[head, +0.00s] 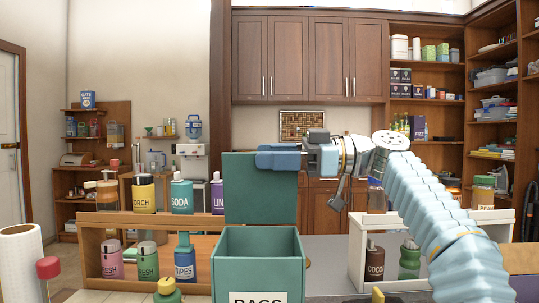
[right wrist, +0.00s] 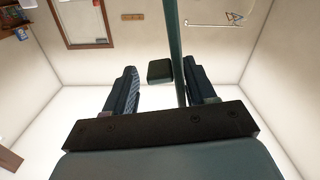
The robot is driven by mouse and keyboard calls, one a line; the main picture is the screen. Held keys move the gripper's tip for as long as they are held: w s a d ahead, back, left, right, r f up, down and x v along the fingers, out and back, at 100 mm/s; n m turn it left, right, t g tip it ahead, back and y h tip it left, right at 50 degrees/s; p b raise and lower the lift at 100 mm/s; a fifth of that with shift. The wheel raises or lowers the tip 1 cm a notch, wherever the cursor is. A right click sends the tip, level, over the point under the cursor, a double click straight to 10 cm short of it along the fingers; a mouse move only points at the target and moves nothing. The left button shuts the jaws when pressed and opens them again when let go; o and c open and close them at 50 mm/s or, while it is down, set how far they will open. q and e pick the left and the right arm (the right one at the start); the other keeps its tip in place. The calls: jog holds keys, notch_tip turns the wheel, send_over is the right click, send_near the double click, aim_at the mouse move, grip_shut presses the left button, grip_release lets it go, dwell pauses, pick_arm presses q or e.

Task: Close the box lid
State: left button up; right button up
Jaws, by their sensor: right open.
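The green box (head: 258,284) stands open at the front centre of the head view. Its lid (head: 260,195) stands upright at the back of the box. My right gripper (head: 278,157) is at the lid's top edge, and its blue fingers overlap the edge in the head view. In the right wrist view my right gripper (right wrist: 161,88) is open, with its fingers apart. The lid shows there as a thin green strip (right wrist: 175,45) running between the fingers, closer to the right-hand one. My left gripper is not in view.
A wooden rack with several bottles, including a yellow one (head: 144,195) and a teal one (head: 181,197), stands left of the box. A white shelf (head: 357,245) with more bottles stands to the right. A paper roll (head: 21,262) is at the far left.

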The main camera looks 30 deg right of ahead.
jog(key=shift+w+a, duration=0.2)
jog(key=shift+a, duration=0.1)
grip_shut()
jog(key=shift+r, duration=0.1)
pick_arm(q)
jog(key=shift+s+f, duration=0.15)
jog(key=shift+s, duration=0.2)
pick_arm(e)
jog(key=shift+s+a, duration=0.1)
jog(key=shift+s, duration=0.1)
dwell(0.4)
